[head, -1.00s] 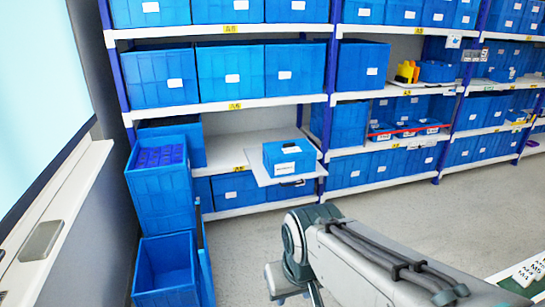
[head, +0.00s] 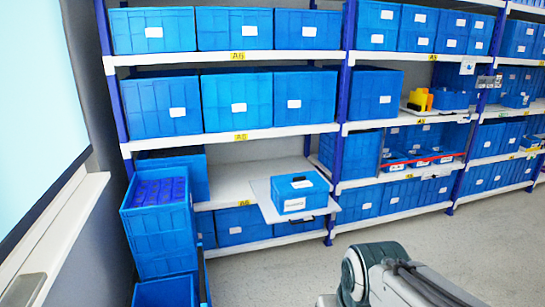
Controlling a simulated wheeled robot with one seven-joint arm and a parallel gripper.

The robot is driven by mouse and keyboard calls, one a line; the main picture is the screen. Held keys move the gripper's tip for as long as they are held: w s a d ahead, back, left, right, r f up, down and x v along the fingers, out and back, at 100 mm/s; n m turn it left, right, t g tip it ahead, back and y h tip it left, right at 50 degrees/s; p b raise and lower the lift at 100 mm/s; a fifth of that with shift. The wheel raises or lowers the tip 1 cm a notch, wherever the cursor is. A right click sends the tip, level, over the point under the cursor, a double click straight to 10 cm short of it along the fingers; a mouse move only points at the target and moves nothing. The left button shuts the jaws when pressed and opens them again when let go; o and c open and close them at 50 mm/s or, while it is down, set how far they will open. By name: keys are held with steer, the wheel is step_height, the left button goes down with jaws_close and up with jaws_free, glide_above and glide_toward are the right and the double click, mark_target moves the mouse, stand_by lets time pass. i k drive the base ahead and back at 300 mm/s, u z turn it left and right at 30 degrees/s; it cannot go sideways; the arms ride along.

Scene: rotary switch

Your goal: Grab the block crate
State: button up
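I cannot tell from the label which crate is the block crate. Part of my arm shows at the bottom right, but my gripper is out of view.
The pull-out board (head: 268,205) juts into the aisle. Blue shelf posts (head: 347,110) and rows of blue bins fill the back. A window ledge (head: 60,230) runs along the left. The grey floor (head: 290,275) in front of the shelves is clear.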

mark_target(295, 192)
steer(key=z, duration=0.8)
steer(key=i, duration=3.6)
steer(key=u, duration=1.05)
steer(key=i, duration=0.35)
steer(key=u, duration=0.3)
